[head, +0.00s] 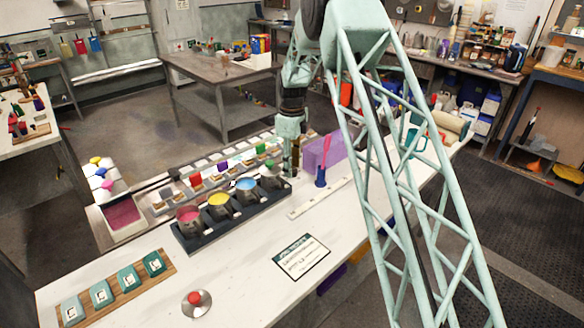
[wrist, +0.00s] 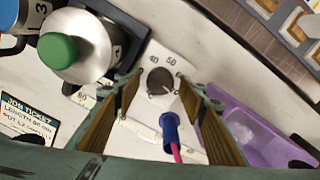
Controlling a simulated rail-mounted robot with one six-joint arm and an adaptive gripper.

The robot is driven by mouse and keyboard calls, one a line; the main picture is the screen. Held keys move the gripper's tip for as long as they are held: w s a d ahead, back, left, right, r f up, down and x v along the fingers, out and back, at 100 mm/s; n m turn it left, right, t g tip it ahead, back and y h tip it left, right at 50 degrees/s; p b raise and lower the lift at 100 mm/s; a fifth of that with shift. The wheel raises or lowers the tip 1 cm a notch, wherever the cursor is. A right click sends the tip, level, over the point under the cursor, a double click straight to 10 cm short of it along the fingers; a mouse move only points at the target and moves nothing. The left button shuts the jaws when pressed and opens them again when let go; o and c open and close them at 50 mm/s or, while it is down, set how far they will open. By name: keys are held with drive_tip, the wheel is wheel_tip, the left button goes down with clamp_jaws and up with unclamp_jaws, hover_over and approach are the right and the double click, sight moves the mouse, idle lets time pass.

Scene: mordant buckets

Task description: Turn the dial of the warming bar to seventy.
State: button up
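The dial (wrist: 159,81) is a round dark grey-brown knob on a white plate (wrist: 153,62) in the wrist view, with the numbers 40 and 50 readable above it. Other marks are hidden or too small, and I cannot tell its setting. My gripper (wrist: 160,90) is open, with one finger on each side of the dial and nothing visibly held. In the head view my gripper (head: 289,160) points down at the far end of the black warming bar (head: 200,240), and it hides the dial there. Whether the fingers touch the dial is unclear.
The bar holds buckets of red (head: 188,215), yellow (head: 218,200) and blue (head: 246,184); a green-knobbed lidded one (wrist: 75,55) stands beside my gripper. A blue holder with a pink stick (wrist: 171,128) and a purple bin (wrist: 235,125) are close by.

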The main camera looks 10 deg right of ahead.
wheel_tip(320, 180, up, 12)
idle(0.7)
drive_tip(key=shift+f, duration=0.15)
drive_tip(key=s+r+n+t+b, duration=0.15)
drive_tip(key=s+r+n, duration=0.45)
drive_tip(key=s+r, duration=0.8)
drive_tip(key=s+r+n+t+b, duration=0.15)
drive_tip(key=s+r+n, duration=0.7)
drive_tip(key=s, duration=0.95)
drive_tip(key=s+f+n+t+b, duration=0.1)
drive_tip(key=s+n, duration=0.9)
drive_tip(key=s, duration=2.5)
drive_tip(key=shift+s+f+n+b, duration=0.15)
drive_tip(key=shift+f+n+b, duration=0.2)
drive_tip(key=shift+f+b, duration=0.6)
